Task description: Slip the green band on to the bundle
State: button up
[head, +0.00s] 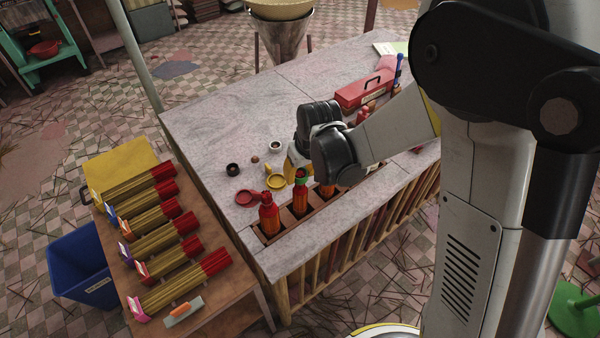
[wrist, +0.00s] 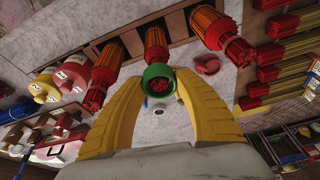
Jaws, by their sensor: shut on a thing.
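The green band (wrist: 158,72) is held between the yellow fingertips of my gripper (wrist: 160,84); a round dark red patch shows inside it. In the head view the band (head: 300,174) is at the top of the middle upright bundle (head: 301,197), below my gripper (head: 298,168). In the wrist view this bundle (wrist: 156,42) stands just beyond the band, red and orange. I cannot tell whether the band is around its top or only above it. Other upright bundles stand on either side, one at the left (head: 268,217) and one at the right (head: 327,190).
The bundles stand in a slotted rack along the stone table's (head: 210,130) front edge. A red ring (head: 247,198), a yellow ring (head: 277,181) and small pots lie near. A red toolbox (head: 364,89) is farther back. A side table holds several lying bundles (head: 170,278).

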aim_at(301, 173)
dwell(0.4)
jog(key=o, duration=0.9)
jog(key=shift+c, duration=0.2)
jog(key=shift+r+p, duration=2.3)
jog(key=shift+r, duration=1.2)
jog(key=s+d+m+t+h+b, duration=0.1)
jog(key=s+d+m+t+b, duration=0.3)
jog(key=s+d+b, duration=1.1)
jog(key=s+m+b, duration=0.1)
jog(key=s, duration=0.2)
jog(key=shift+d+f, duration=0.2)
jog(key=shift+d, duration=0.05)
